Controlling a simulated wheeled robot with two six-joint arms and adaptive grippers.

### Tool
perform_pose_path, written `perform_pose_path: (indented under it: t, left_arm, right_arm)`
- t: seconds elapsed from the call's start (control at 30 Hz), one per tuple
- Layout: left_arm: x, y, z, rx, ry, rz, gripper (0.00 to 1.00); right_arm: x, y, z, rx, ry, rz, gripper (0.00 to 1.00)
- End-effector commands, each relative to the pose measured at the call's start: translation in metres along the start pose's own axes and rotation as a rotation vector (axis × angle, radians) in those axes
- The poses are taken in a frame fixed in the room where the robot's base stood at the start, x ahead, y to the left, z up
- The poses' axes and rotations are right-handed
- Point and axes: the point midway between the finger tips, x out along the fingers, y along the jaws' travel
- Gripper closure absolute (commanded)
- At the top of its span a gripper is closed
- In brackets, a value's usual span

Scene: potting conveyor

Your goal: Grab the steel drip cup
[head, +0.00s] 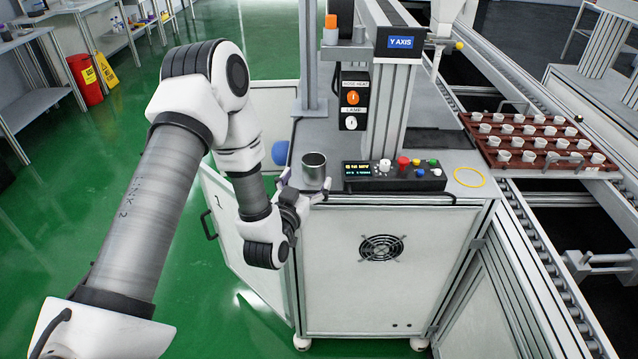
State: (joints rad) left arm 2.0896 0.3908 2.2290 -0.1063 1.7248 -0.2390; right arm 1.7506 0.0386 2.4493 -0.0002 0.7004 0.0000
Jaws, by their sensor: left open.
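The steel drip cup (314,170) stands upright on the left front part of the grey machine top (420,196). It is a small, shiny, open-topped metal cylinder. My left gripper (304,190) is at the cup's lower left front, with its fingers open. One finger is at the cup's left and the other reaches along its front base. I cannot tell whether either finger touches the cup. My right gripper is not in view.
A control box (394,175) with buttons sits right of the cup. Behind it rise a column (389,110) and a switch panel (354,100). A yellow ring (469,177) lies at the right. A brown tray of white cups (540,165) is on the conveyor. A cabinet door (238,222) hangs open.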

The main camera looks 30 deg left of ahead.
Motion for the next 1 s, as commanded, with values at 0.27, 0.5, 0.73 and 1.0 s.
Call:
perform_pose_path:
  t: [0.27, 0.5, 0.73, 1.0]
  left_arm:
    - [0.044, -0.005, -0.007, 0.002, 0.000, 0.001, 0.11]
    - [0.061, -0.004, -0.004, 0.001, -0.002, 0.002, 0.11]
    - [0.061, -0.004, -0.004, 0.001, -0.002, 0.002, 0.61]
    - [0.060, -0.004, -0.003, 0.001, -0.004, 0.002, 0.78]
  right_arm:
    - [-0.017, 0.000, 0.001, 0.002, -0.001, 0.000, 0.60]
    - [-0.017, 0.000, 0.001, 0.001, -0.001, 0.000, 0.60]
    - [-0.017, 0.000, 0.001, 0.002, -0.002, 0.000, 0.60]
    - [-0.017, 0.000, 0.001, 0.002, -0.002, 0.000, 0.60]
